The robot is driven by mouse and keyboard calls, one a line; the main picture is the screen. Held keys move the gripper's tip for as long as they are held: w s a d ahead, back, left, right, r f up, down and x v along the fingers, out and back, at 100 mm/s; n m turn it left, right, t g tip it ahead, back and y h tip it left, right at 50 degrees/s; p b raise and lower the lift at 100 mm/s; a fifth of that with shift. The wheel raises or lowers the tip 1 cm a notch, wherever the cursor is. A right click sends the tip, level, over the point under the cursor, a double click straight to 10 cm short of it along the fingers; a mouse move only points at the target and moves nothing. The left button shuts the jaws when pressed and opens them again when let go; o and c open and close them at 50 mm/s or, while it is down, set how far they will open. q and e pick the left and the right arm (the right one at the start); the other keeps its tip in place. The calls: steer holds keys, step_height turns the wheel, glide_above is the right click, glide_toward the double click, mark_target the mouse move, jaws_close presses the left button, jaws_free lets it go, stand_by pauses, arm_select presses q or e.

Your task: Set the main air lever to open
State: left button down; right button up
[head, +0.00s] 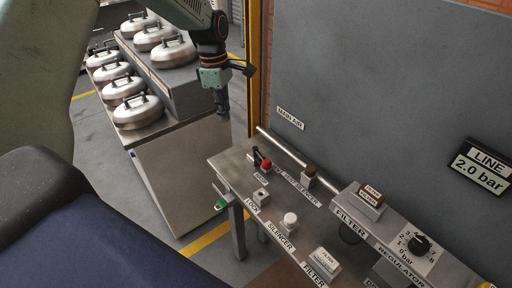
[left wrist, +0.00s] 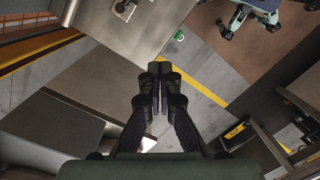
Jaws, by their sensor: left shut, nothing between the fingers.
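A small black lever with a red knob (head: 266,164) stands on the left end of the grey bench, below the MAIN AIR sign (head: 290,118) on the panel. I cannot tell for sure whether it is set open or shut. My left gripper (head: 222,108) hangs above and to the left of the lever, apart from it, pointing down. In the left wrist view its fingers (left wrist: 159,72) are together with nothing between them. The lever cannot be made out in that view. My right gripper is not in view.
The bench (head: 232,161) carries a lock block (head: 261,196), a silencer (head: 289,222), filter parts and a regulator dial (head: 419,243). A pipe (head: 300,160) runs behind the lever. A yellow post (head: 254,70) stands close right of the gripper. Several metal pots (head: 138,112) stand at left.

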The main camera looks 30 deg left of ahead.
mark_target(261, 158)
arm_select(q)
steer(key=s+d+f+n+t, duration=0.2)
steer(key=s+d+f+n, duration=0.2)
steer(key=s+n, duration=0.1)
steer(key=w+f+n+b, duration=0.1)
steer(key=f+b, duration=0.1)
steer(key=f, duration=0.1)
steer(key=w+d+f+n+b, duration=0.1)
steer(key=w+f+b, duration=0.1)
steer(key=f, duration=0.2)
steer(key=w+f+n+t+b, duration=0.1)
steer(key=w+f, duration=0.1)
steer(key=f, duration=0.2)
steer(key=shift+d+f+n+h+b, duration=0.15)
steer(key=shift+d+n+h+b, duration=0.15)
steer(key=shift+d+b, duration=0.1)
steer(key=shift+w+d+b, duration=0.4)
steer(key=shift+w+d, duration=0.2)
steer(key=shift+w, duration=0.35)
steer(key=shift+w+d, duration=0.45)
steer(key=shift+w, duration=0.3)
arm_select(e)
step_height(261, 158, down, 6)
arm_select(q)
steer(key=shift+s, duration=0.15)
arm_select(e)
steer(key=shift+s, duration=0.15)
